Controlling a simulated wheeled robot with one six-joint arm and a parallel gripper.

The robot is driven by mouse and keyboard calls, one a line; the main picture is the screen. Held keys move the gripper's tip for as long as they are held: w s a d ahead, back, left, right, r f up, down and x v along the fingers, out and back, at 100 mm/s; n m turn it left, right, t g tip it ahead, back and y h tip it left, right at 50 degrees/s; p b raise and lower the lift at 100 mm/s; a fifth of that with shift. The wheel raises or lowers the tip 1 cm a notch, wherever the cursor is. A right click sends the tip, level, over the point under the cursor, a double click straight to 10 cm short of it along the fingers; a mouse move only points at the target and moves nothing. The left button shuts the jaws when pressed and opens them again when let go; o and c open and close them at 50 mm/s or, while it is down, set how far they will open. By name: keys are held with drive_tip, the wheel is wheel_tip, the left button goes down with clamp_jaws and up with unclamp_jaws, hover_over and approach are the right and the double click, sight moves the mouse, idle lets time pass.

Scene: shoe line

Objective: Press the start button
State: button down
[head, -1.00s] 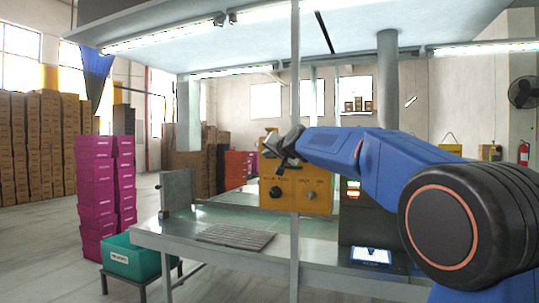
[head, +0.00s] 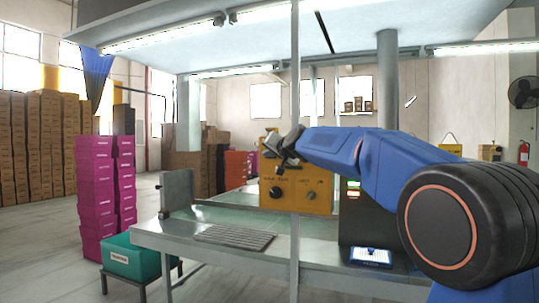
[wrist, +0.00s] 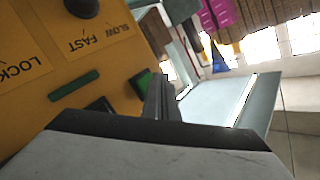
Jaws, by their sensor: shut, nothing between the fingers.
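The yellow control box (head: 318,200) stands on the table behind the post, with dark knobs on its front. In the wrist view its yellow panel (wrist: 40,105) fills the left, with "SLOW", "FAST" and "LOCK" lettering. A small green button (wrist: 140,82) sits near the panel's edge; no start label is readable. A longer dark green bar (wrist: 73,85) lies further left. My gripper (wrist: 160,97) is shut and empty, its tips right beside the green button; I cannot tell whether they touch. In the head view my gripper (head: 275,149) is in front of the box's upper part.
A thin vertical post (head: 294,90) stands in front of the box. The metal table (head: 200,243) holds a ridged grey mat (head: 235,237) and a blue-white pad (head: 370,256). Pink boxes (head: 97,190) and a teal crate (head: 130,256) stand at the left.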

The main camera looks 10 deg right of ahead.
drive_tip(key=shift+w+d, duration=0.1)
drive_tip(key=shift+w+d, duration=0.15)
drive_tip(key=shift+w, duration=0.05)
